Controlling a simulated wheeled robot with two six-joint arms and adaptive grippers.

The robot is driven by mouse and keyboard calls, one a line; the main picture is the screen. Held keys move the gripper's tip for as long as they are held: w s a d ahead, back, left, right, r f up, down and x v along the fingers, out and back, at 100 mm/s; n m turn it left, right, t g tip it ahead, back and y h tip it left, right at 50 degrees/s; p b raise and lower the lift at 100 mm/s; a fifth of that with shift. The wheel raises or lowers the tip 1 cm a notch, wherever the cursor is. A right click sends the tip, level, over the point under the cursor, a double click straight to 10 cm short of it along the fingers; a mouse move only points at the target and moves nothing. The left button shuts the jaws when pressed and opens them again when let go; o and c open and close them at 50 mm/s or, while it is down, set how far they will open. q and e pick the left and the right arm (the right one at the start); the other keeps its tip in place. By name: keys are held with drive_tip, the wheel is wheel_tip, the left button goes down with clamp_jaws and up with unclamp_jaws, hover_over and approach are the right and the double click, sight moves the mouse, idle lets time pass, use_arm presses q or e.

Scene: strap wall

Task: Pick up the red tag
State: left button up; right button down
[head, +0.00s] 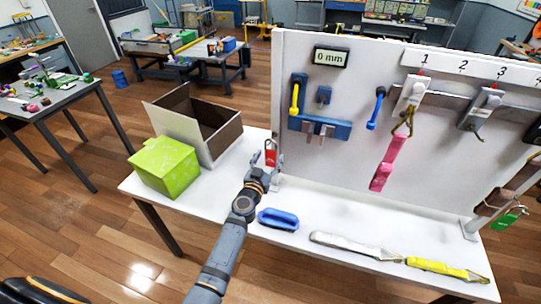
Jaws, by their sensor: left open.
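The red tag (270,157) is small, with a pale loop at its top. It is upright at the lower left edge of the white panel, just above the table. My left gripper (264,163) is open right at the tag, and its arm comes up from the bottom of the view. The gripper partly covers the tag's lower part. I cannot tell whether the fingers touch the tag or stand on both sides of it. My right gripper is out of view.
The white panel (340,165) carries a "0 mm" display (331,57), numbered hooks and a pink strap (389,161). A green tag (508,220) hangs right.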

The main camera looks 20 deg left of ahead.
use_arm(q)
drive_tip(key=w, duration=0.2)
drive_tip(key=shift+w+f+b, duration=0.2)
drive_tip(key=shift+w+b, duration=0.1)
drive_tip(key=shift+w, duration=0.1)
drive_tip(key=shift+s+r, duration=0.15)
drive_tip(key=shift+s, duration=0.05)
drive_tip(key=c, duration=1.3)
